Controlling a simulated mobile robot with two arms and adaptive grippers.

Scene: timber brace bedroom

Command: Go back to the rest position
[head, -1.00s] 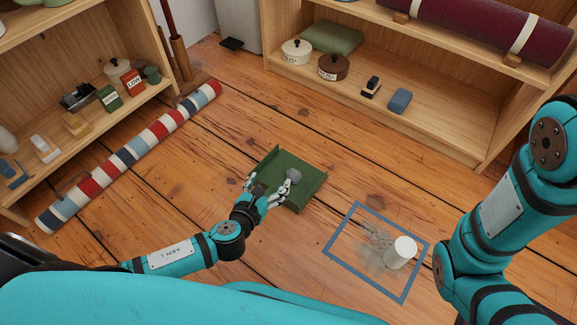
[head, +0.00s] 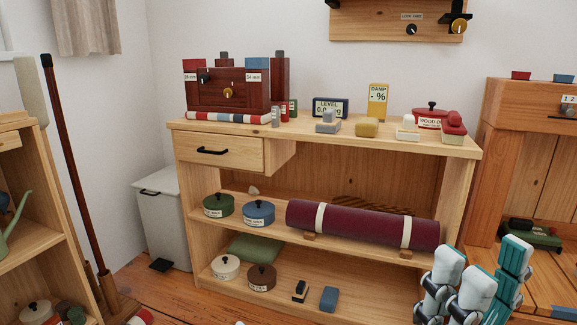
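My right gripper (head: 482,275) is at the bottom right corner with its fingers pointing up. Its pale-tipped fingers stand apart with nothing visible between them. It is in front of the right end of the wooden shelf unit (head: 180,180), and I see no contact with it. Its palm and wrist are cut off by the frame's lower edge. My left gripper is out of view.
A maroon roll (head: 362,224) lies on the unit's middle shelf. A grey pedal bin (head: 165,225) and a dark red pole (head: 75,170) stand left. An orange-brown cabinet (head: 492,150) stands right. Little floor shows.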

